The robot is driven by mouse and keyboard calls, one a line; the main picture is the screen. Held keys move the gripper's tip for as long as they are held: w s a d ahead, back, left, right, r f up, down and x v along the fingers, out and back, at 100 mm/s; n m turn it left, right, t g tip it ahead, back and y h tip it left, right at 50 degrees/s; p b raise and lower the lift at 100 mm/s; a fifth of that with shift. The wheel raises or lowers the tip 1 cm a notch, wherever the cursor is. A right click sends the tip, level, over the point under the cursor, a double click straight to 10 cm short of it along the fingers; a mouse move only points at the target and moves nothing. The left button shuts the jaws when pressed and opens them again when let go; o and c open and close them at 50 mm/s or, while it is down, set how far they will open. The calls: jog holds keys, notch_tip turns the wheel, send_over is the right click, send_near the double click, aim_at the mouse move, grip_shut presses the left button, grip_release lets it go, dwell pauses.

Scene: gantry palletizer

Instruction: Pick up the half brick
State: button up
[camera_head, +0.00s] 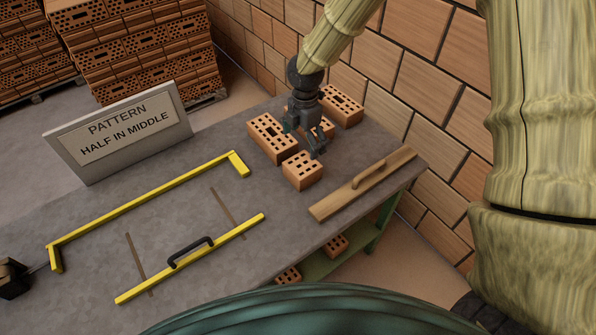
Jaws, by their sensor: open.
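The half brick (302,171) is a short orange block with holes in its top. My gripper (304,146) is open and points down, just above and behind the half brick. One finger overlaps the half brick's back edge in the picture; I cannot tell whether it touches.
A yellow frame (150,203) and a yellow bar with a black handle (190,252) lie left on the table (90,285). A sign (120,132) reads "PATTERN HALF IN MIDDLE". A brick wall (410,60) stands close behind.

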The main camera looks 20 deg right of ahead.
aim_at(302, 164)
jog(key=shift+w+f, duration=0.15)
jog(key=shift+f, duration=0.4)
jog(key=f, duration=0.5)
jog(key=shift+w+a+p, duration=0.1)
jog(key=shift+a+p, duration=0.15)
jog(key=shift+p, duration=0.1)
jog(key=shift+s+f+p, duration=0.25)
jog(key=shift+f+p, duration=0.2)
jog(key=shift+f, duration=0.5)
jog(key=shift+s+f+p, duration=0.2)
jog(key=shift+f+p, duration=0.2)
jog(key=shift+f, duration=1.4)
jog(key=shift+w, duration=0.1)
jog(key=c, duration=1.4)
jog(key=shift+o, duration=0.2)
jog(key=shift+r, duration=0.1)
